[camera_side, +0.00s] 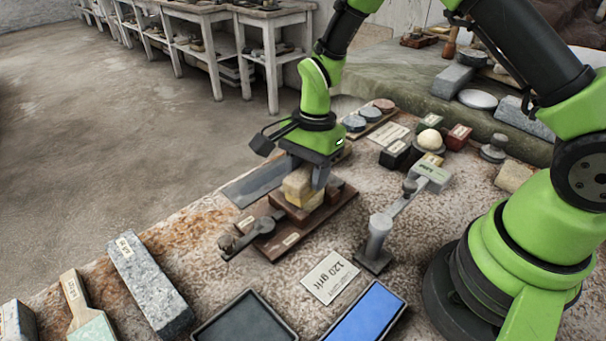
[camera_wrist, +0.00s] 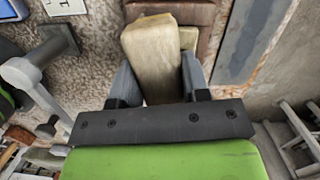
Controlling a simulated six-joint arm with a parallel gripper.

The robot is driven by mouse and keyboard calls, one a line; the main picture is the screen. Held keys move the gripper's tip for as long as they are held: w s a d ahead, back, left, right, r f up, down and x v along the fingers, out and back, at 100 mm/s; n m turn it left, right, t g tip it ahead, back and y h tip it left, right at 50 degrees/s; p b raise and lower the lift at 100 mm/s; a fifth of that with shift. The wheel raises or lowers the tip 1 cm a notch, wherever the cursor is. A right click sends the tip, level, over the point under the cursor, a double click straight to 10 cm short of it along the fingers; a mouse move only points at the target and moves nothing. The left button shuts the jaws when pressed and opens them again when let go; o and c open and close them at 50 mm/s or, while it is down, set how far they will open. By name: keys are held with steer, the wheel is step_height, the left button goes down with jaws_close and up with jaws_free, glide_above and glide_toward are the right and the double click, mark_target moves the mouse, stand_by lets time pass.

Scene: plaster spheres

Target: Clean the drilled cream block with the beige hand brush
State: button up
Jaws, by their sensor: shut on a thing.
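The beige hand brush (camera_side: 297,183) is between the fingers of my gripper (camera_side: 306,177), which is shut on it. In the wrist view the brush (camera_wrist: 152,58) fills the space between both fingers of my gripper (camera_wrist: 157,82); its bristles cannot be made out. The cream block (camera_side: 307,200) sits right under the brush on a dark brown wooden fixture (camera_side: 335,213). In the wrist view only a sliver of the block (camera_wrist: 188,38) shows past the brush. The two look to be touching or nearly so. The block's drilled holes are hidden.
A clamp lever (camera_side: 245,238) lies at the fixture's front left, and a grey metal stand (camera_side: 378,240) is to its right. A 120 grit card (camera_side: 330,277), a blue slab (camera_side: 366,312) and a dark tray (camera_side: 243,322) lie in front. A cream ball (camera_side: 430,139) rests among small boxes behind.

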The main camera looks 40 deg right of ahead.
steer(key=shift+w+d, duration=0.1)
steer(key=shift+d, duration=0.55)
steer(key=shift+a, duration=0.1)
steer(key=shift+s+a+r, duration=0.2)
steer(key=shift+a+r, duration=0.5)
steer(key=shift+a, duration=0.35)
steer(key=shift+f, duration=0.15)
steer(key=shift+f, duration=0.6)
